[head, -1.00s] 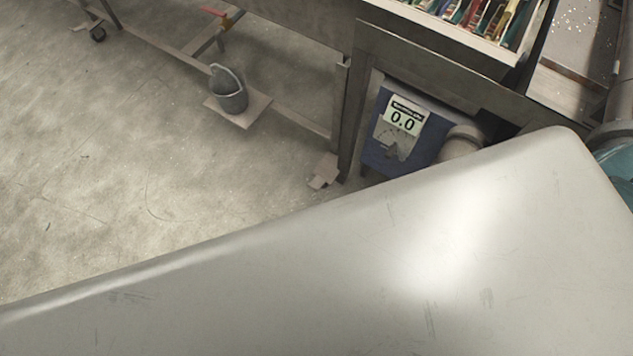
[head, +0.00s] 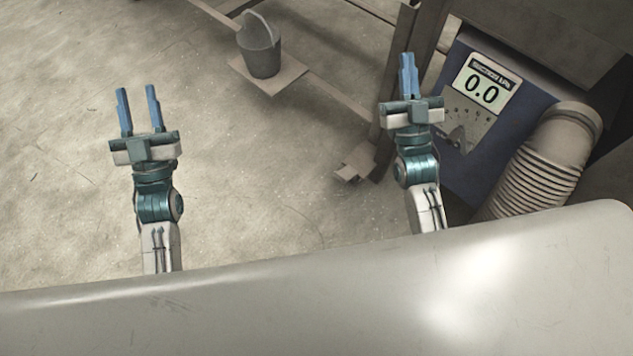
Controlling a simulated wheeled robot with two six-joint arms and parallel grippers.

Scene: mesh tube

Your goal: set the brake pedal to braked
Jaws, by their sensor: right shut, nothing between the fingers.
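I cannot make out a brake pedal in the head view now. My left gripper (head: 139,108) is at the left, above bare floor; its two blue fingers stand apart with nothing between them. My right gripper (head: 409,75) is right of the middle; its fingers are together and empty. In the picture it overlaps the metal bench leg, just left of the blue box; I cannot tell whether it touches either.
A grey bucket (head: 261,52) stands on a small plate (head: 283,81) on the bench's low rail. A blue box with a display (head: 482,87) reading 0.0 is at the right, with a ribbed hose (head: 543,160) beside it. The floor (head: 60,170) at left is clear.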

